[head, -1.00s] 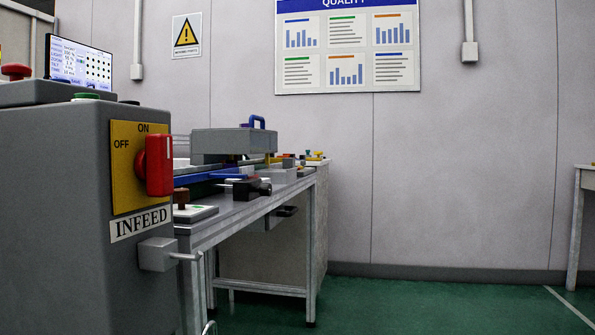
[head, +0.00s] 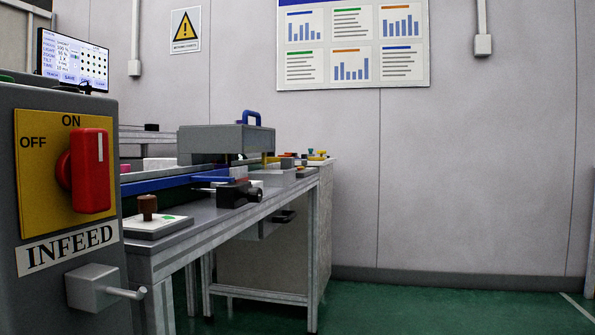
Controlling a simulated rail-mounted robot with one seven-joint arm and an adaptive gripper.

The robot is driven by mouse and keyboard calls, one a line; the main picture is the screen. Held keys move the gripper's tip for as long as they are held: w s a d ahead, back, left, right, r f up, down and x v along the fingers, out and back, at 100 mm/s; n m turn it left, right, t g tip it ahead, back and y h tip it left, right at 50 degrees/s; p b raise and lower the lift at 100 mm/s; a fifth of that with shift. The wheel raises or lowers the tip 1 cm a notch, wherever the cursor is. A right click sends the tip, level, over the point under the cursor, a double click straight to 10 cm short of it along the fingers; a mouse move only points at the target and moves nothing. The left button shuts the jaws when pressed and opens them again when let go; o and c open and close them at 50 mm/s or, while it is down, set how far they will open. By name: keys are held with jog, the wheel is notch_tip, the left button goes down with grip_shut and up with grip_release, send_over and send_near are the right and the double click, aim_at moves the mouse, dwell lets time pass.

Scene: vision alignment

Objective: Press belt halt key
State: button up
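No key marked as a belt halt is readable in the head view. A grey cabinet (head: 45,290) labelled INFEED stands close at the left. It carries a red rotary switch (head: 90,170) on a yellow ON/OFF plate (head: 38,195), with the handle upright and its white line toward ON. A white pad with a brown knob (head: 148,206) and a green dot lies on the workbench (head: 185,238) just beyond. A blue-edged belt rail (head: 160,184) runs along the bench. My gripper is not in view.
A grey box with a blue handle (head: 215,139) stands over the rail. A monitor (head: 72,60) is behind the cabinet. A metal lever (head: 105,290) juts from the cabinet front. Green floor (head: 430,312) is open at the right.

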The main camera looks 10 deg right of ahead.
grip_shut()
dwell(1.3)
